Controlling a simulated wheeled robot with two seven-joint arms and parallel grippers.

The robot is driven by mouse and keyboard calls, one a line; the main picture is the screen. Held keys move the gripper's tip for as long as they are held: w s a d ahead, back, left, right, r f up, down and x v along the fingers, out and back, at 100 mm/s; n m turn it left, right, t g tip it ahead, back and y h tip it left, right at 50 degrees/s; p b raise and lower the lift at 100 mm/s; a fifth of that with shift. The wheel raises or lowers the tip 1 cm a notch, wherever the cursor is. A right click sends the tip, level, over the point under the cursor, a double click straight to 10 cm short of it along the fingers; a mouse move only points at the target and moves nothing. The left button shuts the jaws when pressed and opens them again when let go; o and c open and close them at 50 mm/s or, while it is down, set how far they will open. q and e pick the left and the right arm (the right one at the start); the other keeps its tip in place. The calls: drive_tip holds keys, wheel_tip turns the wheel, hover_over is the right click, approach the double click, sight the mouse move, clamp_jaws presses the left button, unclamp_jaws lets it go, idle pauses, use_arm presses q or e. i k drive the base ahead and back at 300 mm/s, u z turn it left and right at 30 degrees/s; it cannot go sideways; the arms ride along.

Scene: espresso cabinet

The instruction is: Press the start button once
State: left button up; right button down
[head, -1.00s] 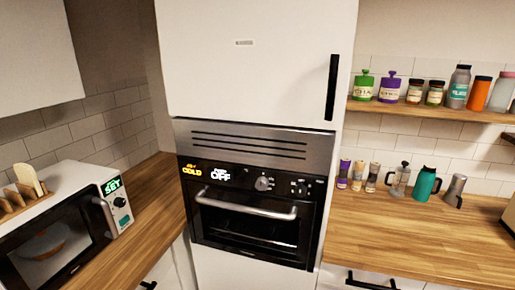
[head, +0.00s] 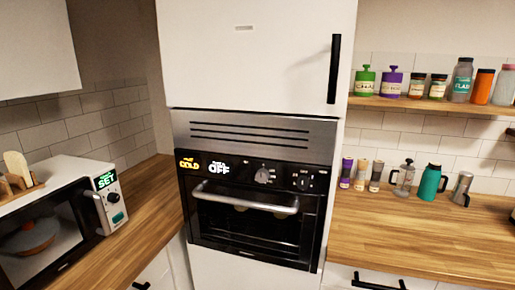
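A white microwave (head: 70,166) stands on the left counter. Its side panel has a green lit display reading SET (head: 106,180), a dark round knob (head: 112,197) and a teal button (head: 118,217) below the knob. A built-in oven (head: 250,240) is in the middle, with a yellow COLD display (head: 188,164), a white OFF display (head: 217,167) and dark knobs (head: 264,175). I cannot read the label of any start button. Neither of my grippers shows in the head view.
The oven's bar handle (head: 245,198) sticks out in front. The right counter (head: 420,245) has bare wood in front of several small jars, a French press (head: 403,178) and a teal jug (head: 430,182). A wooden rack (head: 22,186) with bread sits on the microwave.

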sight(120, 216)
drive_tip(key=u, duration=1.55)
